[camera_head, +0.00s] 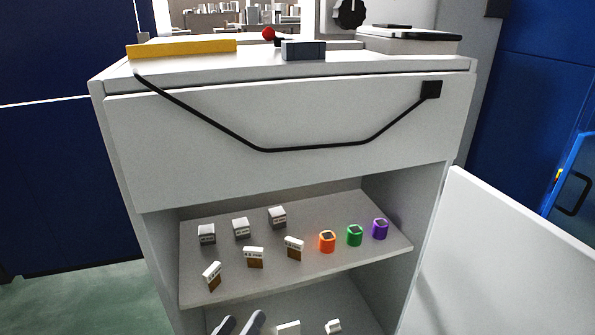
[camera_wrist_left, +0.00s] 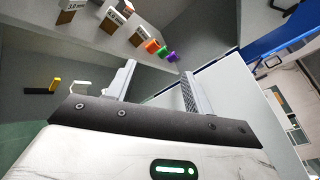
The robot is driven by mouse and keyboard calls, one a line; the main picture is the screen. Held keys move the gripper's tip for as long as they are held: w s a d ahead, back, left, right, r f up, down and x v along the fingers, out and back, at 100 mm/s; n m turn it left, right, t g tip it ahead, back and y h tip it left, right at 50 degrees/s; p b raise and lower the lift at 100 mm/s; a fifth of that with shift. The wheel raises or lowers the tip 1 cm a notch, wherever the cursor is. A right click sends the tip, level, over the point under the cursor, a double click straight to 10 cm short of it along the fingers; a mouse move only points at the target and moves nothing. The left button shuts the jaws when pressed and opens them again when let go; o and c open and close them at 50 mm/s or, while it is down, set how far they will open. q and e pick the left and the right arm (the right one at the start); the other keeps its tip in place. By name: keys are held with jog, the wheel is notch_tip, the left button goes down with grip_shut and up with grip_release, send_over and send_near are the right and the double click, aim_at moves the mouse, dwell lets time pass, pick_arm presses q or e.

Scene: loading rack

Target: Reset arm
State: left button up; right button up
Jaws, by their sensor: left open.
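My left gripper (camera_head: 239,324) shows at the bottom edge of the head view, its two dark fingertips apart, below the front of the shelf. In the left wrist view my left gripper (camera_wrist_left: 158,88) is open with nothing between its fingers. The shelf (camera_head: 210,280) of the white cabinet lies beyond it and holds several small blocks and three coloured pieces. My right gripper is not in view.
An orange (camera_head: 327,241), a green (camera_head: 354,235) and a purple piece (camera_head: 380,228) stand at the shelf's right. White-and-brown blocks (camera_head: 254,257) and grey blocks (camera_head: 241,228) stand left of them. The open cabinet door (camera_head: 500,260) stands at the right. A drawer front (camera_head: 290,125) is above.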

pick_arm(q)
jog(key=s+f+n+g+y+b, duration=0.1)
jog(key=s+f+n+g, duration=0.4)
jog(key=n, duration=1)
jog(key=s+f+n+g+b, duration=0.15)
jog(key=f+n, duration=0.55)
jog(key=n, duration=0.9)
pick_arm(e)
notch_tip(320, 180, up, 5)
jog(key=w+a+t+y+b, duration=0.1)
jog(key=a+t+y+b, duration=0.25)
jog(key=b, duration=0.25)
pick_arm(q)
jog(key=s+a+r+p, duration=0.1)
jog(key=a+r+p, duration=0.1)
jog(key=r+p, duration=0.5)
jog(key=s+a+r+t+y+p, duration=0.1)
jog(key=r+p, duration=0.7)
jog(key=p, duration=0.9)
jog(key=shift+s+a+r+y, duration=0.15)
jog(key=shift+a+r+y, duration=0.15)
jog(key=shift+a, duration=0.45)
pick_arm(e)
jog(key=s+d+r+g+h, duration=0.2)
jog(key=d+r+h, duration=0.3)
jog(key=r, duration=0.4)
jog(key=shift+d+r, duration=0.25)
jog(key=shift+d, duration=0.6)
